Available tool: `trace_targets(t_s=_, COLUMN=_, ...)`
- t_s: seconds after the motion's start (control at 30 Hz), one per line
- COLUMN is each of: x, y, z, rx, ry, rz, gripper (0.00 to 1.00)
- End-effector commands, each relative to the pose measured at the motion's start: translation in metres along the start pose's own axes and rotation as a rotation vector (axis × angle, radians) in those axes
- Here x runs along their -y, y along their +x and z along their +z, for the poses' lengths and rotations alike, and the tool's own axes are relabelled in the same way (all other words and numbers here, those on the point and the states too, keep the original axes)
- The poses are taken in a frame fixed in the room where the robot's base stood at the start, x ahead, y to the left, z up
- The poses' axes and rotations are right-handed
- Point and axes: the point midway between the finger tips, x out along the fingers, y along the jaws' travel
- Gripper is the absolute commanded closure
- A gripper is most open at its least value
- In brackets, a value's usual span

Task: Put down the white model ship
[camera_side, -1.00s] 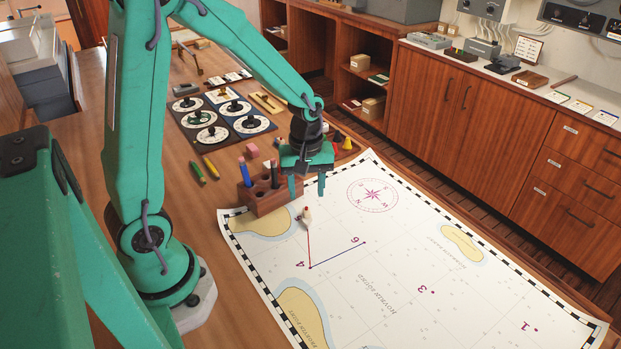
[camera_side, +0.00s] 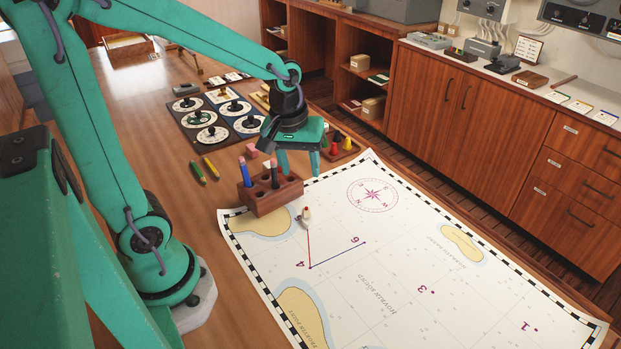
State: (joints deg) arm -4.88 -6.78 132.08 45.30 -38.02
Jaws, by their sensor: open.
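The small white model ship (camera_side: 306,218) stands on the sea chart (camera_side: 400,270), near the chart's upper left edge. It sits at the top end of a drawn red line that runs down to the number 4. My gripper (camera_side: 299,168) is open and empty. It hangs behind and above the ship, apart from it, near the wooden pencil block (camera_side: 270,200). The ship's fine detail is too small to tell.
The pencil block with coloured pencils stands just left of the ship. Loose pencils (camera_side: 198,172), a pink block (camera_side: 252,150) and a dial panel (camera_side: 205,118) lie farther back. A tray with coloured pieces (camera_side: 340,148) is right of my gripper. Most of the chart is clear.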

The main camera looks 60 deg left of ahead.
Motion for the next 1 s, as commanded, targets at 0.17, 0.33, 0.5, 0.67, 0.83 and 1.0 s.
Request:
trace_targets(t_s=0.17, x=0.004, y=-0.031, z=0.014, rx=-0.061, ry=0.160, rz=0.046, gripper=0.53)
trace_targets(t_s=0.33, x=0.009, y=-0.055, z=0.028, rx=-0.119, ry=0.312, rz=0.079, gripper=0.53)
trace_targets(t_s=0.5, x=0.016, y=-0.075, z=0.043, rx=-0.183, ry=0.461, rz=0.106, gripper=0.53)
trace_targets(t_s=0.67, x=0.023, y=-0.091, z=0.057, rx=-0.243, ry=0.594, rz=0.125, gripper=0.53)
trace_targets(t_s=0.83, x=0.029, y=-0.100, z=0.068, rx=-0.288, ry=0.694, rz=0.134, gripper=0.53)
trace_targets(t_s=1.0, x=0.032, y=-0.103, z=0.072, rx=-0.307, ry=0.737, rz=0.136, gripper=0.53)
